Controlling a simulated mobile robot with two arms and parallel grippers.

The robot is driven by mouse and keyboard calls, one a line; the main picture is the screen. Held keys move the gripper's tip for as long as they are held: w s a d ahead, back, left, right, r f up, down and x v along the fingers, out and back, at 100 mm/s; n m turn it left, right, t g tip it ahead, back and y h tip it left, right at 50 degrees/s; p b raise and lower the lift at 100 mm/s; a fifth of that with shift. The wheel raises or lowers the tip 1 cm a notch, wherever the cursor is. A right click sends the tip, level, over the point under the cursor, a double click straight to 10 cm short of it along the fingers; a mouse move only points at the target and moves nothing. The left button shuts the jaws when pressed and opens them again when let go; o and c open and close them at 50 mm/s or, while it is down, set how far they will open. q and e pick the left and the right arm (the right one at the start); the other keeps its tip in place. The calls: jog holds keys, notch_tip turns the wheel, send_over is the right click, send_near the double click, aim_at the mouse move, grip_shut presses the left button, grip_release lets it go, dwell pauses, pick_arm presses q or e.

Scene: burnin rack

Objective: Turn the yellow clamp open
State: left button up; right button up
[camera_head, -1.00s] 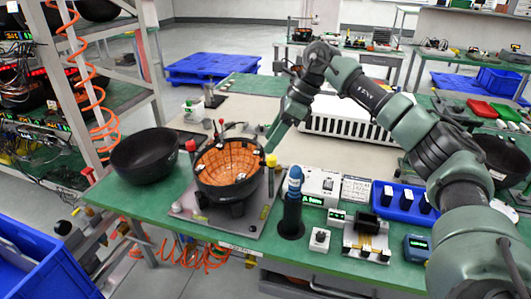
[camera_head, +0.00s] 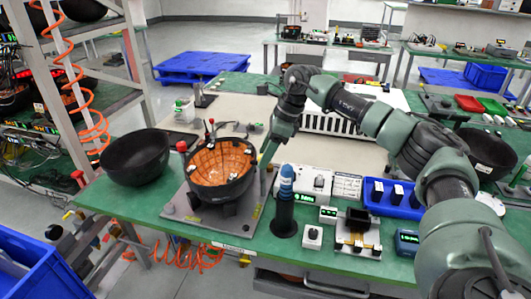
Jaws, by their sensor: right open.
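A black bowl with an orange-lined inside (camera_head: 222,162) sits in a fixture on a grey base plate (camera_head: 252,222) on the green bench. A red clamp knob (camera_head: 181,146) stands at its left rim. My right gripper (camera_head: 266,158) reaches down at the bowl's right rim. It is open, but its fingers are small and seen edge-on. The yellow clamp cannot be made out clearly now; my right gripper covers the spot at the right rim where it showed before. Whether the fingers touch it cannot be told. My left gripper is not in view.
An empty black bowl (camera_head: 135,158) stands left of the fixture. A blue-topped dark cylinder (camera_head: 286,200), a small white button box (camera_head: 312,237) and a blue tray (camera_head: 392,198) stand to the right. A blue bin (camera_head: 40,265) is at lower left.

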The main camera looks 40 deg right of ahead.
grip_shut()
jog(key=shift+m, duration=0.4)
jog(key=m+t+h, duration=0.1)
jog(key=m, duration=0.2)
jog(key=shift+a, duration=0.1)
jog(key=m, duration=0.2)
jog(key=m+h, duration=0.1)
jog(key=m, duration=0.1)
jog(key=shift+s+a+t+h, duration=0.1)
jog(key=shift+a+t+h, duration=0.05)
jog(key=shift+t+h, duration=0.2)
jog(key=m+h, duration=0.1)
jog(key=m, duration=0.2)
jog(key=m+h+b, duration=0.1)
jog(key=m, duration=0.1)
jog(key=shift+a+m+b, duration=0.2)
jog(key=shift+m+b, duration=0.1)
jog(key=shift+m, duration=0.1)
jog(key=m, duration=0.2)
jog(key=m+h, duration=0.1)
jog(key=m, duration=0.1)
jog(key=shift+r+h+b, duration=0.15)
jog(key=shift+h+b, duration=0.1)
jog(key=shift+b, duration=0.05)
jog(key=shift+m, duration=0.3)
